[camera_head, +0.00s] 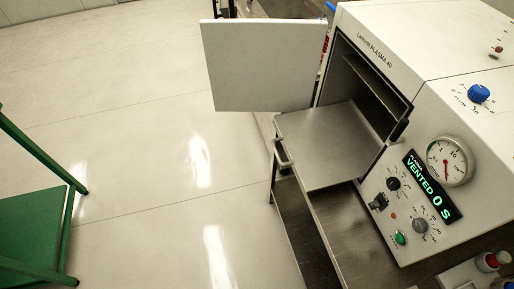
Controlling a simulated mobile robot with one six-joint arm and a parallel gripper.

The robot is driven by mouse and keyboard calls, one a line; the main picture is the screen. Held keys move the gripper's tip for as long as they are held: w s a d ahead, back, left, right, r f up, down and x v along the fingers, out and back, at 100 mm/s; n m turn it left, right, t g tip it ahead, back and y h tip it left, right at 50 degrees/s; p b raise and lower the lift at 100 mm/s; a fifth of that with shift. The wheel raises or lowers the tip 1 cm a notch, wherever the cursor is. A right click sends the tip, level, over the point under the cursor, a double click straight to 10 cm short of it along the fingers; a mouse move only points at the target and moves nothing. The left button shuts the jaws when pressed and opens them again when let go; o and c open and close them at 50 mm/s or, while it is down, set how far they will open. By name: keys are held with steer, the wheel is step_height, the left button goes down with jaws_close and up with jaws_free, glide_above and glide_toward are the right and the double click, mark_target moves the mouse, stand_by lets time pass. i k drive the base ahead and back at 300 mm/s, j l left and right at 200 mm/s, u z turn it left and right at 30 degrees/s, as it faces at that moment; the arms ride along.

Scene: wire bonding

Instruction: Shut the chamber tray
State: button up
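The chamber tray (325,147) is a flat grey metal tray with a bar handle (281,154) on its left front edge. It is slid out of the open chamber of the white plasma machine (430,40), and its far end is still inside the opening. The white chamber door (264,65) stands swung open to the left, above and behind the tray. The tray looks empty. My gripper is not in view.
A metal bench (345,225) carries the machine. Its front panel has knobs, a gauge (450,161) and a display (432,188) reading "VENTED 0 S". A green frame (35,220) stands at the left. The pale floor (160,150) between is clear.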

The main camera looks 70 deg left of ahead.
mark_target(332, 145)
steer(key=u, duration=2.25)
steer(key=i+j+z, duration=0.15)
steer(key=i+j, duration=0.65)
